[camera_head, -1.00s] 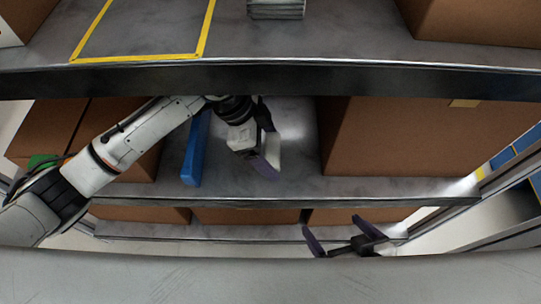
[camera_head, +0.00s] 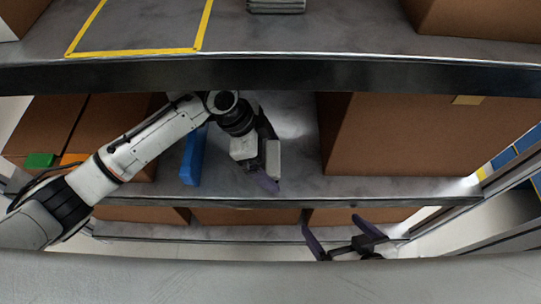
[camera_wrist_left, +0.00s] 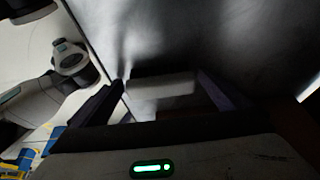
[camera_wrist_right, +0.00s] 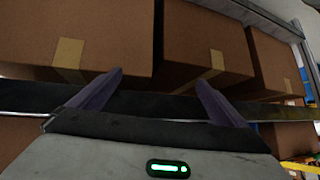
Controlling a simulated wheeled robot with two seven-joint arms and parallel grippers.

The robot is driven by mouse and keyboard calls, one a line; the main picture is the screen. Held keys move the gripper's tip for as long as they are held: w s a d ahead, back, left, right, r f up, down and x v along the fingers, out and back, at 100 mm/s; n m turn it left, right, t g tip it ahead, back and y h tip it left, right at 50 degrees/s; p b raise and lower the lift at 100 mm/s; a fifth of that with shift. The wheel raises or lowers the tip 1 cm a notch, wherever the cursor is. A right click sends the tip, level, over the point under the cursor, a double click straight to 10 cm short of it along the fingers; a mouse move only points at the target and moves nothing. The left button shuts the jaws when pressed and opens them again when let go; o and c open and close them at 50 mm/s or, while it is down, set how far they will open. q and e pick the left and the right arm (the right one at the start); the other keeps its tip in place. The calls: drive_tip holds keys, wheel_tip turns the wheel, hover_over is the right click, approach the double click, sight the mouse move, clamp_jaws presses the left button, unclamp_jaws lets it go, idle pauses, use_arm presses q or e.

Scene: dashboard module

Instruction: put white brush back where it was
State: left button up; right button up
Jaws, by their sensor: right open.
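The white brush (camera_head: 273,159), a pale block, is between the fingers of my left gripper (camera_head: 266,176), over the front part of the middle shelf (camera_head: 340,187). In the left wrist view the white brush (camera_wrist_left: 160,86) spans the gap between the two fingertips, and the left gripper (camera_wrist_left: 160,82) is shut on it. I cannot tell whether the brush touches the shelf. My right gripper (camera_head: 340,228) is open and empty, low in front of the shelves; its spread fingers also show in the right wrist view (camera_wrist_right: 160,82).
A blue block (camera_head: 192,157) stands on the middle shelf left of my left gripper. A large cardboard box (camera_head: 410,135) fills that shelf's right side. Boxes (camera_head: 55,125) with green and orange items stand left. The upper shelf has a yellow-taped outline (camera_head: 140,51) and a grey stack (camera_head: 276,6).

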use_arm(q)
drive_tip(key=p+v, duration=0.2)
drive_tip(key=v, duration=0.6)
drive_tip(key=shift+d, duration=0.15)
